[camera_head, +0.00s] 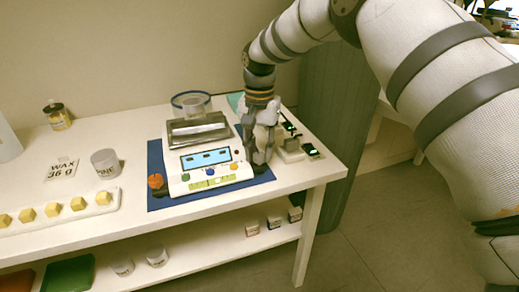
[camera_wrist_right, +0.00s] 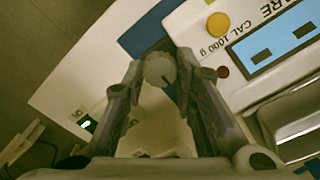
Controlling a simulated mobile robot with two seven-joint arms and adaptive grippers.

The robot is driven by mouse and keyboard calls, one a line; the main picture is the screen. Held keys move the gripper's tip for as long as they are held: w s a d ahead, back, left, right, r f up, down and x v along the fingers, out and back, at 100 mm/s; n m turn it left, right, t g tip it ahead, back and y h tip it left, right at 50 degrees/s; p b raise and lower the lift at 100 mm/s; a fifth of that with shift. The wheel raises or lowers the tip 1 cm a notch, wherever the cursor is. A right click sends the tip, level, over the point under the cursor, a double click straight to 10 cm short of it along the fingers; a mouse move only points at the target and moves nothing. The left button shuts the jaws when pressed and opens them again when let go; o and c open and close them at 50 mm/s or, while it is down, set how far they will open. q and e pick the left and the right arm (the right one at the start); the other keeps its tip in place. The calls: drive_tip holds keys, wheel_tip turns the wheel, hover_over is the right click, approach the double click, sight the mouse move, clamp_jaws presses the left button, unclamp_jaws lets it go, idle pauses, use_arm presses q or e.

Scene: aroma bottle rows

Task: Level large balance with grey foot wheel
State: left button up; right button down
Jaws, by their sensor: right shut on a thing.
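The large balance (camera_head: 208,158) is white with a blue display and a steel pan, and it stands on a blue mat (camera_head: 156,202). An orange foot wheel (camera_head: 155,182) shows at its front left corner. The grey foot wheel (camera_wrist_right: 160,70) is a pale round knob with a dark mark, beside the balance's edge in the right wrist view. My right gripper (camera_head: 260,160) is at the balance's front right corner, fingers pointing down. In the wrist view its fingers (camera_wrist_right: 160,62) are shut around the grey wheel. My left gripper is out of view.
Small devices with green displays (camera_head: 311,150) stand just right of my right gripper, near the table's right edge. A grey cup (camera_head: 105,163), a "WAX 36 g" card (camera_head: 62,169) and yellow cubes stand left.

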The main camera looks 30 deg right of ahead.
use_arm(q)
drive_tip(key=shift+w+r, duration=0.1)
use_arm(e)
drive_tip(key=n, duration=0.3)
drive_tip(key=shift+r+p, duration=0.1)
drive_tip(key=shift+p, duration=0.3)
drive_tip(key=n, duration=0.2)
drive_tip(key=shift+n, duration=0.3)
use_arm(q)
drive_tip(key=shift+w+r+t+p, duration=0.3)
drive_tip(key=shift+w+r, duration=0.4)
use_arm(e)
drive_tip(key=n, duration=0.5)
drive_tip(key=shift+n, duration=0.7)
drive_tip(key=c, duration=1.3)
unclamp_jaws()
